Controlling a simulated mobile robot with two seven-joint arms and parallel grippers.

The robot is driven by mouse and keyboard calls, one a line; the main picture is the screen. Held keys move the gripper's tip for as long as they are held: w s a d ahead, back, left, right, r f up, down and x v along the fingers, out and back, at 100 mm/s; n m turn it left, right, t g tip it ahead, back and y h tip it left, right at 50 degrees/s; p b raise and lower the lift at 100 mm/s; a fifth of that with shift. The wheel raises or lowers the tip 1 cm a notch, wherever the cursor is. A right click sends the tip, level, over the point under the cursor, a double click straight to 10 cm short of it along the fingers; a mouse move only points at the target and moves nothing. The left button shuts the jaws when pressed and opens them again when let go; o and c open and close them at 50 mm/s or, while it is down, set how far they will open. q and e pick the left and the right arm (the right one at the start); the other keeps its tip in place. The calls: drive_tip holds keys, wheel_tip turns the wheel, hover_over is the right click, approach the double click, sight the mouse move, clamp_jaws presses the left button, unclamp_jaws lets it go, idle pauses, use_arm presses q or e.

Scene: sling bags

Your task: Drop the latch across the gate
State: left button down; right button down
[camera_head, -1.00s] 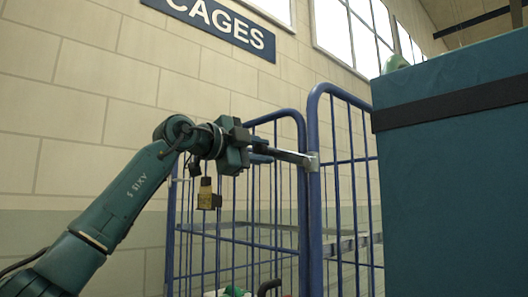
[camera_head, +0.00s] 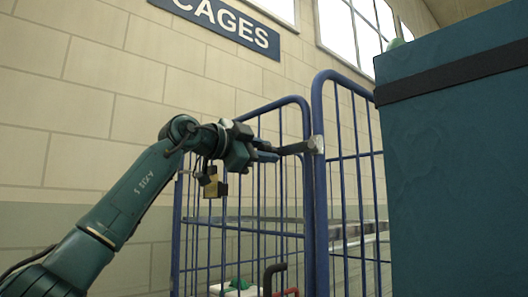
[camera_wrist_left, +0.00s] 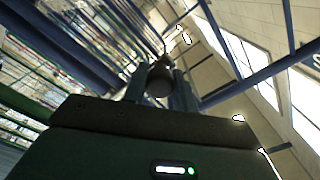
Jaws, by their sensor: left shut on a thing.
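The blue tubular gate (camera_head: 318,215) of the roll cage stands in the middle of the head view. The latch (camera_head: 297,148) is a short grey metal bar, attached at its right end by a bright bracket to the gate's upright. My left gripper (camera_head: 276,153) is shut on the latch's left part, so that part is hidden. The latch is close to level, its left end slightly lower. In the left wrist view a dark rounded piece (camera_wrist_left: 160,79) sits between the fingers. A brass padlock (camera_head: 214,187) hangs below my left wrist; its support is unclear. My right gripper is not in view.
A second blue barred panel (camera_head: 243,225) stands left of the gate. A tall teal block (camera_head: 455,180) with a dark band fills the right side. A red and black handle (camera_head: 275,280) shows low between the bars. A pale block wall (camera_head: 70,120) is behind.

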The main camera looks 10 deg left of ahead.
use_arm(q)
drive_tip(key=shift+f, duration=0.15)
drive_tip(key=c, duration=1.1)
unclamp_jaws()
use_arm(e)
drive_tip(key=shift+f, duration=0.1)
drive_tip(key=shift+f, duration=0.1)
use_arm(q)
drive_tip(key=shift+b+v, duration=1.85)
drive_tip(key=shift+v, duration=4.75)
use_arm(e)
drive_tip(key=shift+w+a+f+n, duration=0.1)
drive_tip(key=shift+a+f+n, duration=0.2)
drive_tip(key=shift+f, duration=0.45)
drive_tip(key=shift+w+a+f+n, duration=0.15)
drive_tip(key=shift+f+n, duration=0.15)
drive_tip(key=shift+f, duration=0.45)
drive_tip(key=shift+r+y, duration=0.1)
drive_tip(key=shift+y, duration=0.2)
